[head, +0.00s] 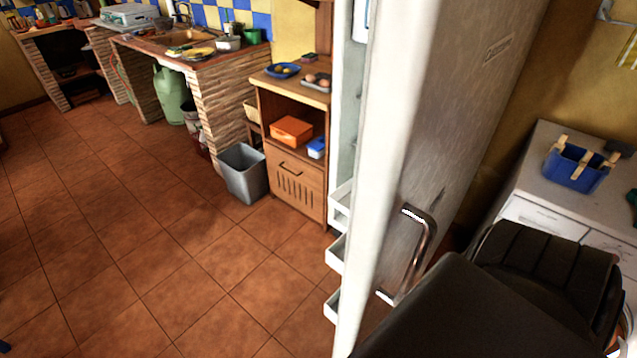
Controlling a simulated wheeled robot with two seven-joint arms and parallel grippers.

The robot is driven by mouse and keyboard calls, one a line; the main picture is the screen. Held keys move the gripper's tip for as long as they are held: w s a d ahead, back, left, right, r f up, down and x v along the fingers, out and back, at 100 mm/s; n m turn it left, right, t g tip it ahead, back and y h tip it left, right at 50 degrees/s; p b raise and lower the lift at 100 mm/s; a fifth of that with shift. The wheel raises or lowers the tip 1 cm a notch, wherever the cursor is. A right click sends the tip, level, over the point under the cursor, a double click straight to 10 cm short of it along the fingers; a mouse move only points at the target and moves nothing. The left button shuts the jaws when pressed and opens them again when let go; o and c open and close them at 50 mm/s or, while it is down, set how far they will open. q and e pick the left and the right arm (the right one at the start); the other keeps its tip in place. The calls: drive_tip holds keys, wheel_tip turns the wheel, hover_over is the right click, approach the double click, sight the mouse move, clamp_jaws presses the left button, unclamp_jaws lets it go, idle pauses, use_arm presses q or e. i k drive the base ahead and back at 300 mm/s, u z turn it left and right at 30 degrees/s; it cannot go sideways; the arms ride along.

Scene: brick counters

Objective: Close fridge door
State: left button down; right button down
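The fridge door (440,110) stands open in the middle right of the head view, seen nearly edge-on. Its outer grey face is turned to the right and carries a metal handle (422,254). White shelves (338,252) on its inner side show at its left edge. The fridge's main body is mostly hidden behind the door. A black part of my arm fills the lower right, in front of the door's lower outer face and close to the handle. No gripper fingers show, and I cannot tell whether the arm touches the door.
A wooden cabinet (298,190) with an orange box (291,131) stands left of the door. A grey bin (243,172) sits on the floor beside it. A white washing machine (540,195) with a blue basket (577,168) is at the right. The tiled floor (130,250) at left is clear.

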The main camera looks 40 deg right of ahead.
sight(439, 74)
drive_tip(key=u, duration=0.35)
drive_tip(key=k, duration=1)
drive_tip(key=z, duration=1.7)
